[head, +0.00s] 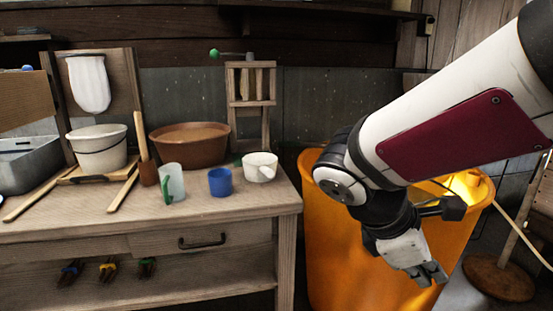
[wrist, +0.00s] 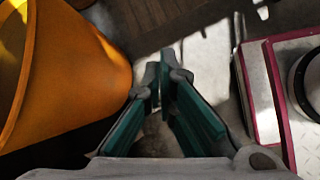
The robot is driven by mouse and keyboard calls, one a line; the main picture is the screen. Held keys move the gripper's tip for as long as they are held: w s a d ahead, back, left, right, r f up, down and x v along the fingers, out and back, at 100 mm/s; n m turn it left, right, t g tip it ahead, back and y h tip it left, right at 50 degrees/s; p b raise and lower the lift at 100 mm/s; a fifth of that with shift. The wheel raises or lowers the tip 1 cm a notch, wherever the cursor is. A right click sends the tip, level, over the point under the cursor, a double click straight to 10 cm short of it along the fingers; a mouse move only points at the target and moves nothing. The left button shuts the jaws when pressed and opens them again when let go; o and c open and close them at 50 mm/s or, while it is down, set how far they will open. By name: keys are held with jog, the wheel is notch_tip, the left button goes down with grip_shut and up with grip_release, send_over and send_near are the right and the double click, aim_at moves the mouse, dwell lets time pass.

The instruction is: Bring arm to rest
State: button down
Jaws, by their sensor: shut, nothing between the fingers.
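My arm (head: 440,130) is white with a dark red panel and reaches in from the right of the head view, bent downward at its wrist. My gripper (head: 432,275) hangs in front of the orange bin, right of the table, pointing down. In the wrist view its green-padded fingers (wrist: 163,85) come together at the tips with nothing between them. The floor shows beyond the fingertips.
A large orange bin (head: 335,240) stands close behind my gripper; it also shows in the wrist view (wrist: 80,70). A wooden table (head: 230,206) at left bears a brown bowl (head: 190,148), a blue cup (head: 220,182) and a white pot (head: 260,168). A round stool (head: 500,278) stands at right.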

jog(key=s+a+m+y, duration=0.2)
jog(key=s+m+y, duration=0.2)
jog(key=s+m, duration=0.5)
jog(key=s+a+m+y, duration=0.2)
jog(key=s+m+y, duration=0.3)
jog(key=s, duration=0.6)
notch_tip(320, 180, up, 26)
jog(key=m+t+h+p, duration=0.1)
jog(key=t+p, duration=0.2)
jog(key=p, duration=2.2)
jog(key=shift+d+r, duration=0.15)
jog(key=shift+d, duration=0.05)
